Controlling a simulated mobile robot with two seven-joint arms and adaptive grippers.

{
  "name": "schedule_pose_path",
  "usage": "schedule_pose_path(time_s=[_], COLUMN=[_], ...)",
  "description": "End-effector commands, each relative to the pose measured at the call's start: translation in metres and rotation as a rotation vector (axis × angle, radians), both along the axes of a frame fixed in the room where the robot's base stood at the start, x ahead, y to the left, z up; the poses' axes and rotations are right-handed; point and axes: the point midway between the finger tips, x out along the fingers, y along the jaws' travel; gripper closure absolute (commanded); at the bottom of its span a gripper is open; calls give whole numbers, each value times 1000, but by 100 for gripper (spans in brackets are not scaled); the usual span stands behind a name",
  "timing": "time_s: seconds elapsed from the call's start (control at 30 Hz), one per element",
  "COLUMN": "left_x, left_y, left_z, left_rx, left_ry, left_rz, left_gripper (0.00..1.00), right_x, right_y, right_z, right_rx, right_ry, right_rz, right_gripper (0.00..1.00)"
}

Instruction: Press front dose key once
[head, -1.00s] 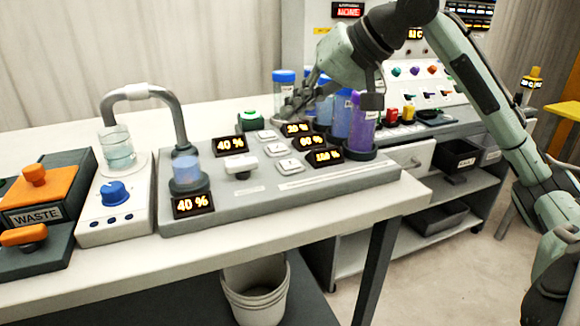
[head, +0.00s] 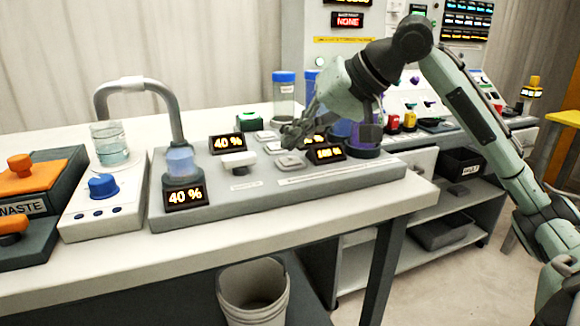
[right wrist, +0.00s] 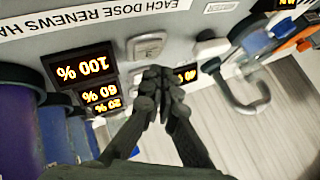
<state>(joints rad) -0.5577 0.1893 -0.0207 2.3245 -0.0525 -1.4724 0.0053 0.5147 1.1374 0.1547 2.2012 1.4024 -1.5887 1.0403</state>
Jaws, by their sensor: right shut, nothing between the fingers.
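The grey dosing console (head: 225,200) stands on the bench. Its front dose key (head: 290,162) is a white square button beside the front display (head: 327,154), which reads 100 %. The front key also shows in the right wrist view (right wrist: 148,45), uncovered. My right gripper (head: 289,139) is shut and empty, with its fingers pointing down over the row of keys, behind the front key. In the right wrist view its closed fingertips (right wrist: 157,74) lie just below the front key and cover the area of the middle key. Contact cannot be told. My left gripper is not in view.
Capped tubes (head: 284,95) stand behind the keys, close to my right arm. A white knob (head: 238,161) and a blue-filled cup (head: 181,163) sit left of the keys. A tap unit with a beaker (head: 110,150) and an orange waste unit (head: 35,183) stand farther left.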

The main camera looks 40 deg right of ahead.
Motion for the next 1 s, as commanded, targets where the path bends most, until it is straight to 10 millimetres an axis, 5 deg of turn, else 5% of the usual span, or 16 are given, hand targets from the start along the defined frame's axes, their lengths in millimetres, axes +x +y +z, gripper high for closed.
schedule_pose_path(time_s=[1.0], left_x=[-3], left_y=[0], left_z=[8], left_rx=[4], left_ry=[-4], left_rz=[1], left_gripper=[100], right_x=[0], right_y=[0], right_z=[-4], right_rx=[0], right_ry=[0], right_rz=[0], right_gripper=[100])
